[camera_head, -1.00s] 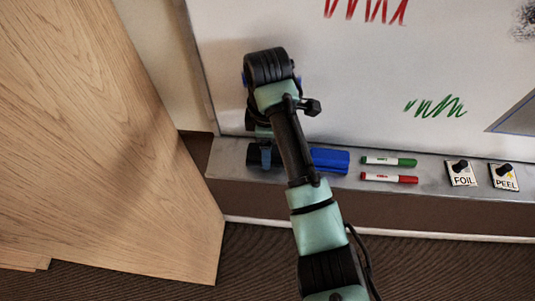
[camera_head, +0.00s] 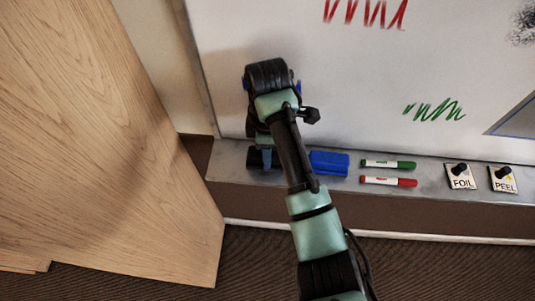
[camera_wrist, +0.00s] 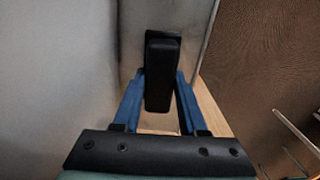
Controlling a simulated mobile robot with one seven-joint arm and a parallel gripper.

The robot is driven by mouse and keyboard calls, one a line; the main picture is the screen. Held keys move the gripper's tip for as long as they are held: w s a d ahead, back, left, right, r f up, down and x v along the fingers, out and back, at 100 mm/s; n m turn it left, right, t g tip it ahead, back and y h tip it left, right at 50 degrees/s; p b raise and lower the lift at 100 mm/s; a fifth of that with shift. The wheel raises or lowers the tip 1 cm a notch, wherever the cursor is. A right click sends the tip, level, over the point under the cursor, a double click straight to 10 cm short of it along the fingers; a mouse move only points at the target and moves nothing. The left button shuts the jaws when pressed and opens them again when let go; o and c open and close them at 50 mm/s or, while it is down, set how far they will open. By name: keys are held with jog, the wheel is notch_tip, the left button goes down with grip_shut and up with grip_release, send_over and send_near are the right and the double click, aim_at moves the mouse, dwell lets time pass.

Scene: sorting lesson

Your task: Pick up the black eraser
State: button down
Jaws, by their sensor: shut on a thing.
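The black eraser (camera_wrist: 160,75) is between the two blue fingers of my gripper (camera_wrist: 157,100) in the wrist view. The fingers are shut on it, one on each side. In the head view my gripper (camera_head: 264,157) is low at the left end of the grey tray, in front of the whiteboard. Dark ends of the eraser (camera_head: 254,158) show beside the finger there, and my arm hides part of it. I cannot tell whether the eraser touches the tray.
On the grey tray (camera_head: 225,160), right of my gripper, lie a blue block (camera_head: 329,163), a green marker (camera_head: 388,164) and a red marker (camera_head: 388,181). FOIL (camera_head: 460,180) and PEEL (camera_head: 503,183) cards are farther right. The whiteboard (camera_head: 350,70) stands behind. A wooden panel (camera_head: 90,130) is at left.

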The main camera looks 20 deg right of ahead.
jog(key=shift+r, duration=0.15)
jog(key=shift+s+r+b, duration=0.15)
jog(key=shift+b, duration=0.25)
jog(key=r+p, duration=0.1)
jog(key=r, duration=0.1)
jog(key=r+p, duration=0.2)
jog(key=s+r+p, duration=0.1)
jog(key=r, duration=0.2)
jog(key=shift+a+p, duration=0.15)
jog(key=shift+p, duration=0.25)
jog(key=s+a+p, duration=0.2)
jog(key=s+a, duration=0.1)
jog(key=s, duration=0.5)
jog(key=s+a+p, duration=0.3)
jog(key=s+a, duration=0.1)
jog(key=s, duration=0.5)
jog(key=shift+a+f, duration=0.2)
jog(key=shift+f, duration=0.1)
